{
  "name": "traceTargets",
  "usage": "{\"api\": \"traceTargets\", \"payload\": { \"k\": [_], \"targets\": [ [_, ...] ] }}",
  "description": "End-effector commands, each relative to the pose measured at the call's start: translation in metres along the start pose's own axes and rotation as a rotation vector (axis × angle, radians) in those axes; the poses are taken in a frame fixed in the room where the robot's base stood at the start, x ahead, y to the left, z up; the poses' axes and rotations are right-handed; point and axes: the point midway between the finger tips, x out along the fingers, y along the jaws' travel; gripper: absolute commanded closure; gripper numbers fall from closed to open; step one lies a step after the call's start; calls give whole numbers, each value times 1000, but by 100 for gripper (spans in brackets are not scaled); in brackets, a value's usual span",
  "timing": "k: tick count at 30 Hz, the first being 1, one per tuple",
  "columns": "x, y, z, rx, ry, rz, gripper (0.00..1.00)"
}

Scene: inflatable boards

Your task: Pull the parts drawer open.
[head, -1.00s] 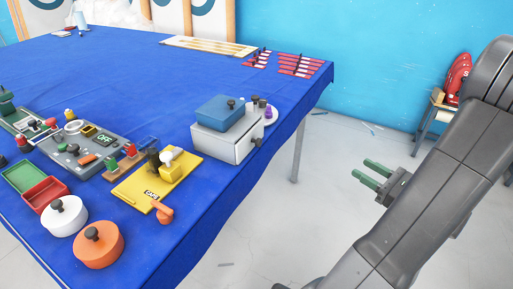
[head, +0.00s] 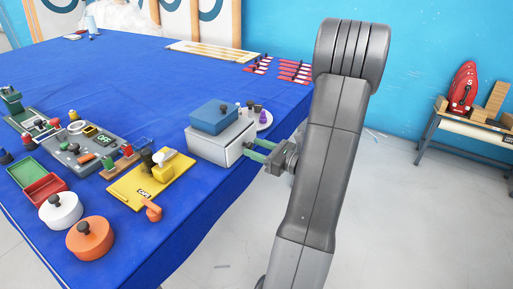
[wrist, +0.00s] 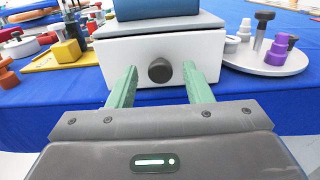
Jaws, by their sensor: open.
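The parts drawer is a white box front (wrist: 120,52) with a dark round knob (wrist: 159,70) in its middle, under a grey top. It also shows in the head view as the white and grey box (head: 212,148) near the table's right edge; its front looks shut. My gripper (wrist: 160,82) is open, its two green fingers on either side of the knob, with gaps between the fingers and the knob. In the head view my gripper (head: 254,150) points left at the drawer front, and the knob is hard to make out there.
A blue box with a knob (head: 214,117) stands on top of the drawer unit. A round plate (head: 262,120) with small pieces is behind it. A yellow board (head: 150,182) lies to the left. Floor is free right of the table.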

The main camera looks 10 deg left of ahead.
Motion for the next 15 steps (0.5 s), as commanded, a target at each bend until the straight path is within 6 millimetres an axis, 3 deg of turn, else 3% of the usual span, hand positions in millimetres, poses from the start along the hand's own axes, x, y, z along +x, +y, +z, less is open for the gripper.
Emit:
{"api": "traceTargets", "payload": {
  "k": [10, 15],
  "targets": [
    [4, 0, 0, 0, 0, 0, 55],
    [4, 0, 0, 1, 0, 0, 88]
  ]
}}
